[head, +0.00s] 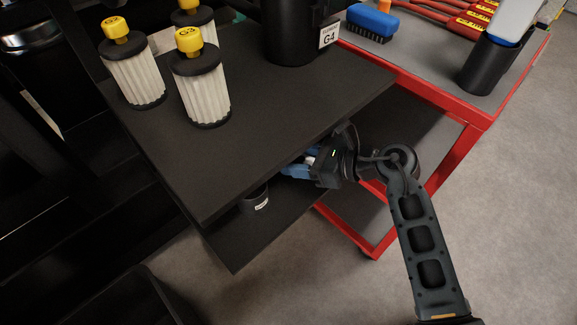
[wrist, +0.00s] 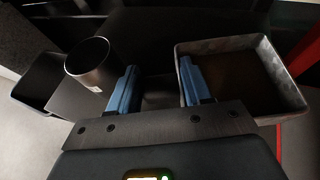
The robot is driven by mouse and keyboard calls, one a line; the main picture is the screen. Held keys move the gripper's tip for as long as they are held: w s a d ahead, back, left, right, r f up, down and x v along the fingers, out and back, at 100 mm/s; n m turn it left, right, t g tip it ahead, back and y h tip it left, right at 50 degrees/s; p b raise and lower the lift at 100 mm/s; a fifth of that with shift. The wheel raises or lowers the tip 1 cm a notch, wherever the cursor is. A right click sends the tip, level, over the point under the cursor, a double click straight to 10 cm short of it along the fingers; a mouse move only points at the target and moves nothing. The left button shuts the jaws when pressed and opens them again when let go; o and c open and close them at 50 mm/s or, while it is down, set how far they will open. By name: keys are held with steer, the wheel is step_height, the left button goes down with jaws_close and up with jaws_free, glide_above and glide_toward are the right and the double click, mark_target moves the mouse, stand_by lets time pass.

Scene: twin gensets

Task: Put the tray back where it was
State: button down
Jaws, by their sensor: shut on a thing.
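A grey square tray (wrist: 264,112) with a brown inside shows at the right of the wrist view. My gripper (wrist: 157,88) has its two blue fingers beside the tray's left side. The right finger overlaps the tray's left wall. The fingers stand apart, and a dark patch lies between them. My gripper is shut on the tray, though the exact grip point is not clear. In the head view my gripper (head: 299,168) reaches in under the dark upper shelf (head: 270,110), above the lower shelf (head: 235,238). The upper shelf hides most of the tray there.
A dark cup (head: 256,201) with a white label stands on the lower shelf; it also shows in the wrist view (wrist: 90,65), left of my fingers. Several filters (head: 202,90) stand on the upper shelf. A red-framed cart (head: 465,150) stands to the right.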

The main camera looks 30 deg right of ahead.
steer(key=shift+w+a, duration=0.65)
steer(key=shift+w, duration=0.1)
steer(key=shift+f, duration=0.15)
steer(key=shift+f+b, duration=0.8)
steer(key=shift+f, duration=0.8)
steer(key=shift+c, duration=2.4)
jaws_free()
steer(key=p+v, duration=0.2)
steer(key=v, duration=1)
steer(key=shift+a, duration=0.1)
